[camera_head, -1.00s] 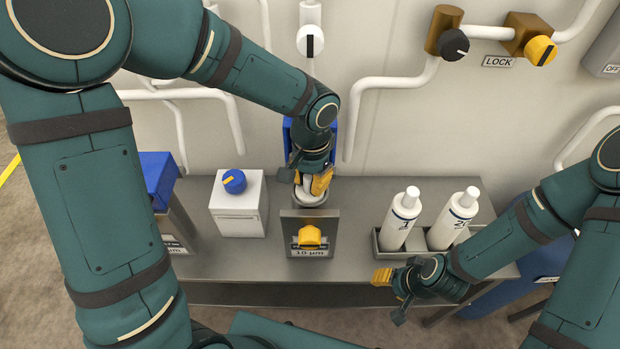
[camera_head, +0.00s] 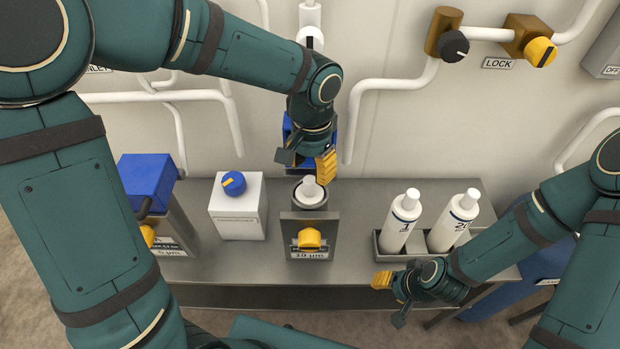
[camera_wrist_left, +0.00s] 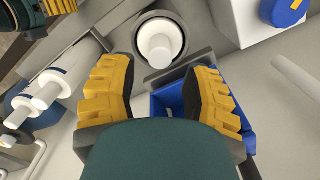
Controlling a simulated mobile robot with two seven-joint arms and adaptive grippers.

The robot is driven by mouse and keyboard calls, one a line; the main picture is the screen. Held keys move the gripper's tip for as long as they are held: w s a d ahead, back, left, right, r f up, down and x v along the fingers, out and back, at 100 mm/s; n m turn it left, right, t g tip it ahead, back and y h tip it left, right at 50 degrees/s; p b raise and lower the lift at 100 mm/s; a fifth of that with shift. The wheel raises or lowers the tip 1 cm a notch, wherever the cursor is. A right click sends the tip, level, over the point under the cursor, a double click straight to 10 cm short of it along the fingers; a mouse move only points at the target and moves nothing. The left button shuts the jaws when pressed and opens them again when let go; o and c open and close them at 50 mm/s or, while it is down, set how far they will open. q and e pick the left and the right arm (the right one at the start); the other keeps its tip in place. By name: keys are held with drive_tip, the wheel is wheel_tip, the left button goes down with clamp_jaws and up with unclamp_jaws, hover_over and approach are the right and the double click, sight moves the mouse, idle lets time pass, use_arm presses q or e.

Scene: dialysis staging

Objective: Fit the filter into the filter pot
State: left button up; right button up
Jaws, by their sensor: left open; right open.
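The white filter (camera_head: 310,188) stands inside the round opening of the filter pot (camera_head: 309,222), a grey housing with a yellow knob and a "10 µm" label. The left wrist view also shows the filter (camera_wrist_left: 160,46) within the pot's dark ring (camera_wrist_left: 183,40). My left gripper (camera_head: 305,163) is open and empty, just above and behind the pot, apart from the filter. Its yellow fingers (camera_wrist_left: 160,88) are spread in the left wrist view. My right gripper (camera_head: 390,292) is open and empty in front of the bench, near the bottle tray. How deep the filter sits is hard to tell.
Two white bottles (camera_head: 402,220) stand in a grey tray (camera_head: 408,253) right of the pot. A white box with a blue knob (camera_head: 234,183) stands to its left, and a blue-topped unit (camera_head: 148,180) further left. Pipes run along the wall behind.

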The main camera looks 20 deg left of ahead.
use_arm(q)
wheel_tip(320, 180, up, 7)
drive_tip(key=shift+f, duration=0.2)
drive_tip(key=shift+w, duration=0.1)
idle(0.5)
